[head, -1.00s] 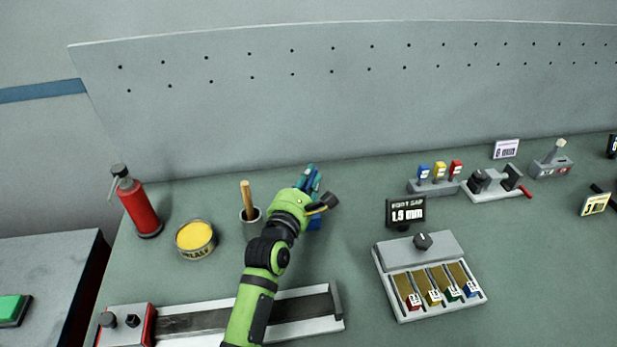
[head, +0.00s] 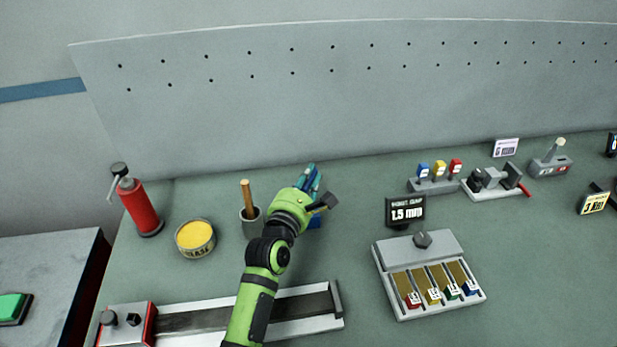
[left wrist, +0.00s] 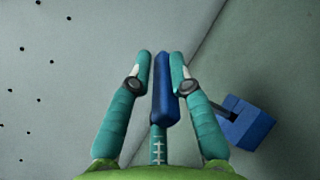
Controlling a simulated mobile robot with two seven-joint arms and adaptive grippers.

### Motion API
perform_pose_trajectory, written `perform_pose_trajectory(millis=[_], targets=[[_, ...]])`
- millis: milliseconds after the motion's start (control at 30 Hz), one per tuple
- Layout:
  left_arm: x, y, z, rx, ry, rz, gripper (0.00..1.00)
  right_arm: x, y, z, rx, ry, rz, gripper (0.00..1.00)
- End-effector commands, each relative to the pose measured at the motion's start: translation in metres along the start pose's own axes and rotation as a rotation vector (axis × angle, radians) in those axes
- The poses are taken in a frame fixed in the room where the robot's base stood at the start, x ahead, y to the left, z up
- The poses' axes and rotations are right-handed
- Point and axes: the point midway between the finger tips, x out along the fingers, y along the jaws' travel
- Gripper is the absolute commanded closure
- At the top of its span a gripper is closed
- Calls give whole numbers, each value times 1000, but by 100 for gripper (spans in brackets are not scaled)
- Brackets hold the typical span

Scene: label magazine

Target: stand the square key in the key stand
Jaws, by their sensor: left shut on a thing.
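My left gripper (head: 311,178) is above the back of the bench, left of centre. In the left wrist view its teal fingers (left wrist: 161,75) are shut on a long blue bar (left wrist: 163,88), which looks like the square key. The bar lies lengthwise between the fingers. A blue block (left wrist: 252,128), which looks like the key stand, sits to the right of the fingers, apart from the bar, with a dark part at its left side. In the head view the blue block (head: 315,222) is mostly hidden behind my wrist. My right gripper is not in view.
A wooden-handled pot (head: 249,215), a yellow tin (head: 195,238) and a red bottle (head: 140,207) stand left of the gripper. A perforated wall rises behind.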

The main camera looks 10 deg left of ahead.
Motion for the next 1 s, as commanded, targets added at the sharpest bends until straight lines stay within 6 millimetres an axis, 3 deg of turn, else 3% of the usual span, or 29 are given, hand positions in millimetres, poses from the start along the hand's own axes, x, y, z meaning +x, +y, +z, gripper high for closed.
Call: perform_pose_trajectory(millis=[567, 1000], targets=[[0, -8, -14, -1, 2, -1, 100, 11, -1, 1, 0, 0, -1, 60], [0, -6, -10, -2, 7, -6, 100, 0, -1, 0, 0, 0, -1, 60]])
